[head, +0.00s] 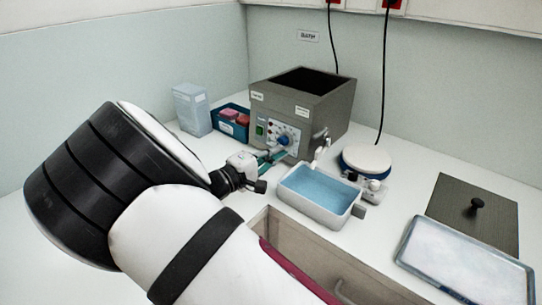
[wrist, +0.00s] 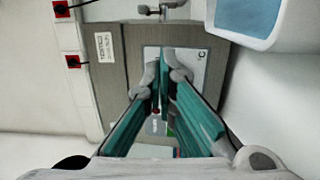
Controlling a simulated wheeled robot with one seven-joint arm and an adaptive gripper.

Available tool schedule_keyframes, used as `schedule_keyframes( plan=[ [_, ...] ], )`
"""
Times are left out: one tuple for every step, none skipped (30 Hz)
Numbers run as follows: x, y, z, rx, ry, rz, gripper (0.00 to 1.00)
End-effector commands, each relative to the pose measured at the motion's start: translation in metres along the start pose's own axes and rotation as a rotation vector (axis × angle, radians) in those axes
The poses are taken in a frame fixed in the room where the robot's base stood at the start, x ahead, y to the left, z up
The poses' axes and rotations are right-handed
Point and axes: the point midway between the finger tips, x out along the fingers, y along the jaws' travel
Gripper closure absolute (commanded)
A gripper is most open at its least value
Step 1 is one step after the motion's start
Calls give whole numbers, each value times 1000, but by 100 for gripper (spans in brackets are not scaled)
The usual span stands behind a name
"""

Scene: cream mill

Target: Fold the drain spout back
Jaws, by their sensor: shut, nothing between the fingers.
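The drain spout (head: 321,143) is a small metal tap at the lower front right corner of the grey bath (head: 318,112). Its end hangs by the back edge of a pale tray (head: 312,208) holding blue liquid. In the wrist view the spout (wrist: 162,9) shows at the top edge, partly cut off. My gripper (head: 278,154) has teal fingers and is in front of the bath's control panel, left of the spout and apart from it. In the wrist view my gripper (wrist: 164,58) is shut and empty, with the panel behind it.
A blue box with pink items (head: 232,120) and a pale blue carton (head: 191,110) stand left of the bath. A round white-topped device (head: 367,160) is to the right. A dark lid (head: 473,212) and a shallow tray (head: 465,268) lie at far right. An open drawer or recess (head: 300,245) is in front.

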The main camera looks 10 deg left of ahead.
Motion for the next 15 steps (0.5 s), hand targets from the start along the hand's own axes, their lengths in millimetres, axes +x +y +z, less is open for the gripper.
schedule_keyframes(
  plan=[
    [12,0,1,-1,-3,0,100],
    [18,0,1,-1,-3,0,100],
    [26,0,1,-1,-4,1,100],
    [32,0,1,-1,-3,1,100],
    [38,0,1,-1,-2,1,100],
    [45,0,1,0,-3,1,100],
    [51,0,1,0,-3,0,100],
    [56,0,1,-1,-2,0,100],
    [57,0,6,-3,-1,0,100],
    [57,1,12,-4,-1,0,100],
    [58,1,16,-3,-1,0,100],
    [59,1,21,-4,-1,-1,100],
    [60,1,24,-3,0,-1,100],
    [61,1,27,-2,0,0,100],
    [62,1,31,-3,0,-1,100]
  ],
)
